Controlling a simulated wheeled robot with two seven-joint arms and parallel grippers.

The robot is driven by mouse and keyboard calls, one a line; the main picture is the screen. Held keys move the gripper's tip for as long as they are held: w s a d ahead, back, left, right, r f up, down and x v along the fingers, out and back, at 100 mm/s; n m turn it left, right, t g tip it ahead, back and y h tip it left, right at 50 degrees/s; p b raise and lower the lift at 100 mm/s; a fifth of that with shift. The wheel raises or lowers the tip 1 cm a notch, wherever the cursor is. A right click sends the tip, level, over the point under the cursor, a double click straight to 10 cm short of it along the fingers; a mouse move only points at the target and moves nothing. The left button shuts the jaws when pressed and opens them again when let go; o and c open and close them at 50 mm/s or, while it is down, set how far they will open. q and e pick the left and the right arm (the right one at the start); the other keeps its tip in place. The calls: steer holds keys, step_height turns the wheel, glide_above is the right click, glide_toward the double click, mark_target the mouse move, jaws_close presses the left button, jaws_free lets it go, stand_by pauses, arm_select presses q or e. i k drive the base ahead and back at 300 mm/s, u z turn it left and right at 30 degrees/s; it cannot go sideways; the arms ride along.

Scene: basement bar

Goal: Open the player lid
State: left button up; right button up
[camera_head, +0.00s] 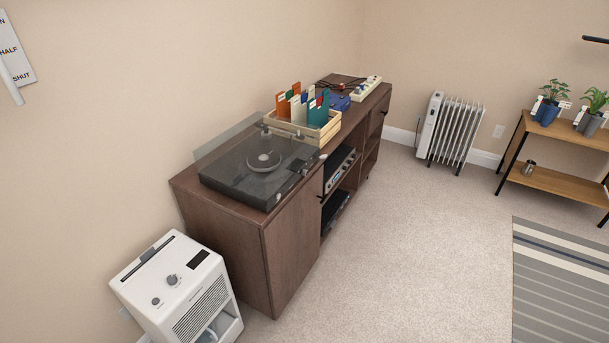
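The record player (240,185) is a dark, low box on top of the brown wooden cabinet, left of the picture's middle. Its round platter (264,160) shows on top, with a greyish look. A thin, see-through grey panel (226,138) stands along the player's rear side, by the wall. I cannot tell whether this panel is the raised lid or a separate piece behind a shut, tinted lid. Neither of my grippers is in view.
The brown cabinet (222,235) stands along the wall. A wooden crate (327,131) of record sleeves sits close behind the player. A white appliance (180,290) stands at the cabinet's near end. Carpet to the right is open, up to a striped rug (560,285).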

mark_target(302, 164)
steer(key=u, duration=0.1)
steer(key=k, duration=0.4)
steer(key=z, duration=0.75)
steer(key=i, duration=0.75)
steer(key=u, duration=0.8)
steer(key=i, duration=0.5)
steer(key=u, duration=0.6)
